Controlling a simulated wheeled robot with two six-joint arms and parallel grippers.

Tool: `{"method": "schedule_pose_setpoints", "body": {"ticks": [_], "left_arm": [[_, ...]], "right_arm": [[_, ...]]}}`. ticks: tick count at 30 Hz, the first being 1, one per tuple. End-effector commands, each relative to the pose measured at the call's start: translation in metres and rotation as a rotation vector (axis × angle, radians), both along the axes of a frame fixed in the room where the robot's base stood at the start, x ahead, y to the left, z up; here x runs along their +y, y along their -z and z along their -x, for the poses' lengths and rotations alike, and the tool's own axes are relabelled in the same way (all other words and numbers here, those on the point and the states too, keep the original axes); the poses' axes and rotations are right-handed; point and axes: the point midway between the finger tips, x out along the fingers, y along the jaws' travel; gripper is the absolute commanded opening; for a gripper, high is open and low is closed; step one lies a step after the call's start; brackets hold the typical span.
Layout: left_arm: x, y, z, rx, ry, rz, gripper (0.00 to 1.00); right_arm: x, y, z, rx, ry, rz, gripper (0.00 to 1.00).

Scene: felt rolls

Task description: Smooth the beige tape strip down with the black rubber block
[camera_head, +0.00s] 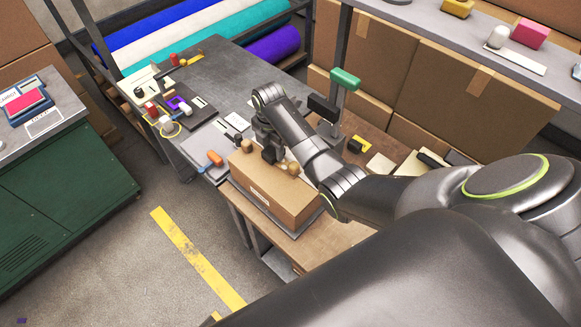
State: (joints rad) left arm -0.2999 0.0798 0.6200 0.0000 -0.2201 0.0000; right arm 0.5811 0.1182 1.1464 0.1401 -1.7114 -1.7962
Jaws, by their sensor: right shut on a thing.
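My right gripper (268,142) points down over the top of a closed cardboard box (285,197) on the workbench. It is shut on a small black block (269,155), which looks like the rubber block. The block is at or just above the box top; I cannot tell whether it touches. The beige tape strip cannot be told apart from the brown box top at this size, and the gripper and arm hide part of that top. My left gripper is not in view.
Small tan knobs (247,146) show beside the block. An orange-handled tool (215,158) lies left of the box. A green-topped stand (345,79) rises behind my right arm. Felt rolls (272,46) lie at the back. The grey bench top (215,75) has clear room.

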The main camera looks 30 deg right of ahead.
Motion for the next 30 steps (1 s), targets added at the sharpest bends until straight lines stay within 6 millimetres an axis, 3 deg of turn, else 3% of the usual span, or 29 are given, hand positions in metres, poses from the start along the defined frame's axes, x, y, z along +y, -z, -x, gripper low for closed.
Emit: {"method": "schedule_pose_setpoints", "body": {"ticks": [11, 22, 30], "left_arm": [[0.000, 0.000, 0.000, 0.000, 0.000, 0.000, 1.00], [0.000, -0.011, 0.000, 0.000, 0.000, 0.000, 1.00], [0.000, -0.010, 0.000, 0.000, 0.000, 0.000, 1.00]], "right_arm": [[0.001, 0.000, 0.000, 0.002, 0.000, -0.002, 0.03], [-0.006, 0.002, 0.023, 0.005, 0.001, 0.000, 0.03], [-0.007, 0.004, 0.025, 0.008, 0.001, 0.001, 0.03]]}}
